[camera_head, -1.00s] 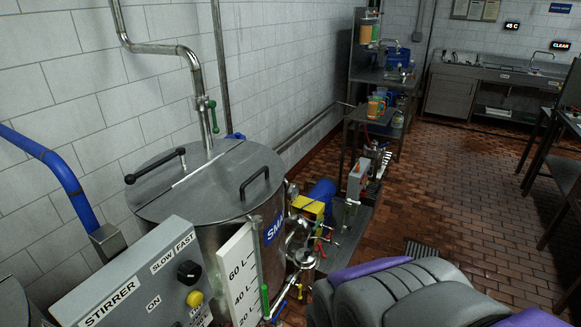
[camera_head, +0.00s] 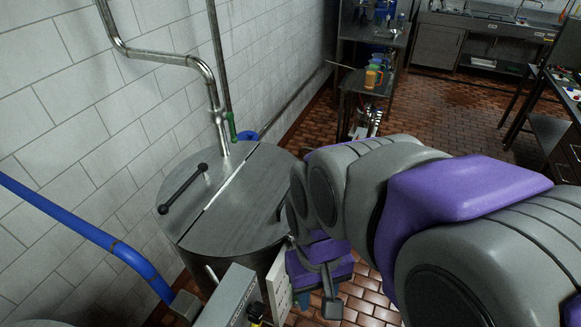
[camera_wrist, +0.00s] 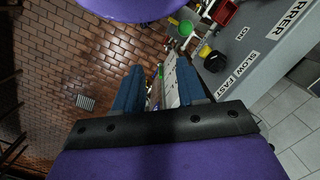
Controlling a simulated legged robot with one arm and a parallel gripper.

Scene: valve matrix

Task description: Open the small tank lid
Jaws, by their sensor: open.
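The small tank's round steel lid (camera_head: 235,215) is in the left-middle of the head view. It lies flat on the tank, with a thin pale seam across it. A dark bar handle (camera_head: 184,188) with black ends sits on its left part. The handle on the right part is mostly hidden behind my arm. In the head view my arm reaches across the right side, its end pointing down in front of the tank's right edge. In the wrist view my gripper (camera_wrist: 160,88) is open, its two blue fingers apart, near the white level scale. It is not touching either handle.
A steel pipe (camera_head: 215,85) with a green-handled valve comes down behind the lid. A blue pipe (camera_head: 75,225) runs along the left wall.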

